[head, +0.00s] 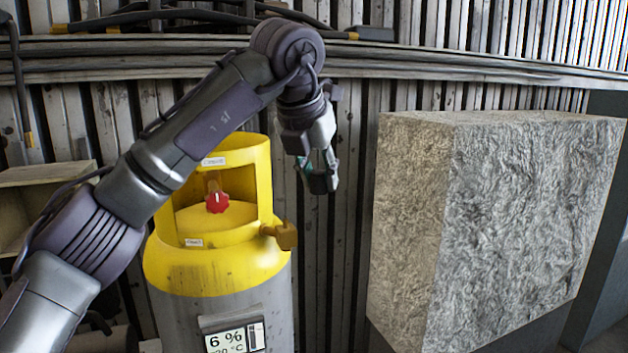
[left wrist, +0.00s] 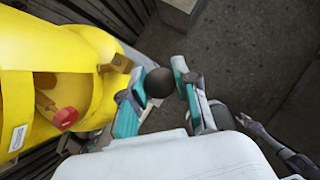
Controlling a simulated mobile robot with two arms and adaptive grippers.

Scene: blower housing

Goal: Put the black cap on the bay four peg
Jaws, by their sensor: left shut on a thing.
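My left gripper (head: 325,183) hangs from its raised arm, fingers down, right of the yellow-topped cylinder in the head view. In the left wrist view its teal-lined fingers (left wrist: 160,85) are shut on a small round black cap (left wrist: 159,83). The cap is held between the fingertips, clear of the cylinder. I cannot pick out the bay four peg in either view. A grey arm part, probably my right arm, shows at lower right in the left wrist view; its gripper state is unclear.
The yellow-topped cylinder (head: 215,268) has a red knob (head: 217,200), a brass outlet (head: 284,236) and a display reading 6 %. A large rough stone block (head: 500,220) stands at right. Corrugated wall with pipes (head: 420,65) runs behind. A gap lies between cylinder and block.

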